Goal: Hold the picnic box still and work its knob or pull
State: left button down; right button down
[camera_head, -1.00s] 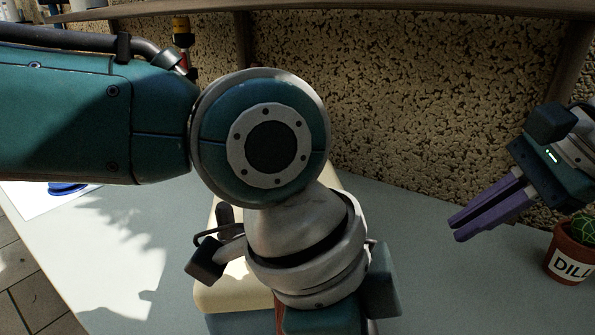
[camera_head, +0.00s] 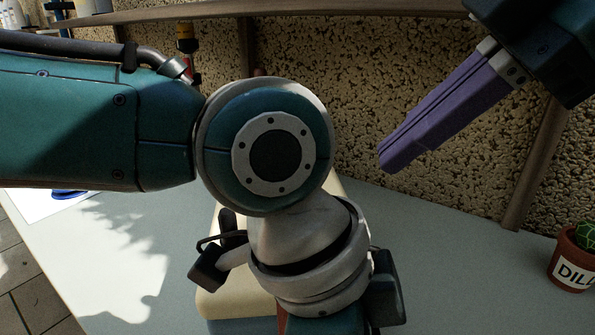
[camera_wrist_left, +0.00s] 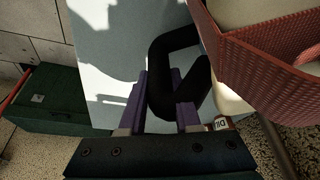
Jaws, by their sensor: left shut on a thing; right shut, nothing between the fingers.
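The picnic box is mostly hidden behind my left arm in the head view; a cream rounded part (camera_head: 235,302) shows below the wrist. In the left wrist view a red woven wall (camera_wrist_left: 255,72) of it fills the upper right, with a cream part beside it. My left gripper (camera_wrist_left: 159,86) has its purple fingers on either side of a bent black handle (camera_wrist_left: 163,62), shut on it. The left fingers are hidden in the head view. My right gripper (camera_head: 387,160) is shut and empty, in the air right of the box, fingers pointing down-left.
A terracotta pot (camera_head: 573,272) with a cactus and a lettered label stands at the right on the grey table (camera_head: 455,270). A speckled wall (camera_head: 430,80) with wooden rails closes off the back. A dark green box (camera_wrist_left: 45,100) shows at the left in the wrist view.

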jog(key=a+f+n, duration=0.1)
jog(key=a+f, duration=0.1)
jog(key=w+a+f, duration=0.1)
jog(key=a+f, duration=0.1)
jog(key=f, duration=0.1)
jog(key=w+a+f+n, duration=0.1)
jog(key=a+f, duration=0.1)
jog(key=shift+w+a+f+n, duration=0.15)
jog(key=shift+f+n, duration=0.15)
jog(key=shift+f, duration=0.05)
jog(key=shift+w+a+r, duration=0.1)
jog(key=shift+w+a, duration=0.05)
jog(key=shift+w, duration=0.45)
jog(key=shift+w+a+r, duration=0.1)
jog(key=shift+w+a, duration=0.05)
jog(key=shift+w, duration=0.4)
jog(key=shift+w+a, duration=0.2)
jog(key=shift+w, duration=0.5)
jog(key=shift+w+a, duration=0.15)
jog(key=shift+w, duration=2.05)
jog(key=shift+s, duration=0.1)
